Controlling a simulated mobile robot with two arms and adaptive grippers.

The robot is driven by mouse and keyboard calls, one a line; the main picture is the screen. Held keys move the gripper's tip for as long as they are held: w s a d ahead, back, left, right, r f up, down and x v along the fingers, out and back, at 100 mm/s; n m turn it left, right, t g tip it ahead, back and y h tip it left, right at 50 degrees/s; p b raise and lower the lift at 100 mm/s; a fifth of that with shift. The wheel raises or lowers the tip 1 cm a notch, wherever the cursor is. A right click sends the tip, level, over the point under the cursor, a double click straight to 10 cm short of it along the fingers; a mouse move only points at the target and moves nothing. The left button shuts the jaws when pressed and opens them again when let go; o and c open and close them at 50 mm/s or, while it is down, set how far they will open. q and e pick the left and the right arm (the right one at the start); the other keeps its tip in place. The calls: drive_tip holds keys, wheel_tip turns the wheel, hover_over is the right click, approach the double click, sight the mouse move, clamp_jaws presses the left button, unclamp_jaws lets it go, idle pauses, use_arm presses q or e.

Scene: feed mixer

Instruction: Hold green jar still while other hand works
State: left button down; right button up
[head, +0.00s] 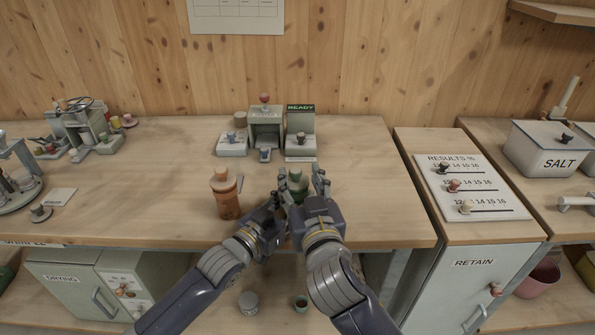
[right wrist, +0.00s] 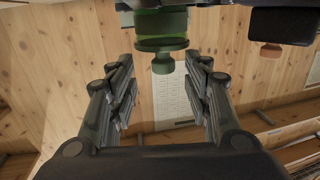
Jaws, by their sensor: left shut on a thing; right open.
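The green jar (head: 295,186) stands near the front edge of the wooden bench in the head view, mostly hidden by my grippers. My left gripper (head: 281,199) is shut on it from the left, low on the jar. My right gripper (head: 307,178) is open beside and above the jar. In the right wrist view the green jar (right wrist: 162,27) shows at the top with its knob pointing down between the open fingers of my right gripper (right wrist: 160,85). Neither finger visibly touches the knob.
An orange jar (head: 228,201) stands just left of my left gripper. Small grey devices, one with a READY sign (head: 300,130), stand at the back. A results board (head: 470,186) and a SALT bin (head: 548,150) are at the right.

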sight(297, 168)
drive_tip(key=shift+x, duration=2.2)
clamp_jaws()
drive_tip(key=shift+r, duration=0.2)
drive_tip(key=shift+r, duration=0.95)
drive_tip(key=shift+r, duration=0.15)
drive_tip(key=shift+r, duration=1.85)
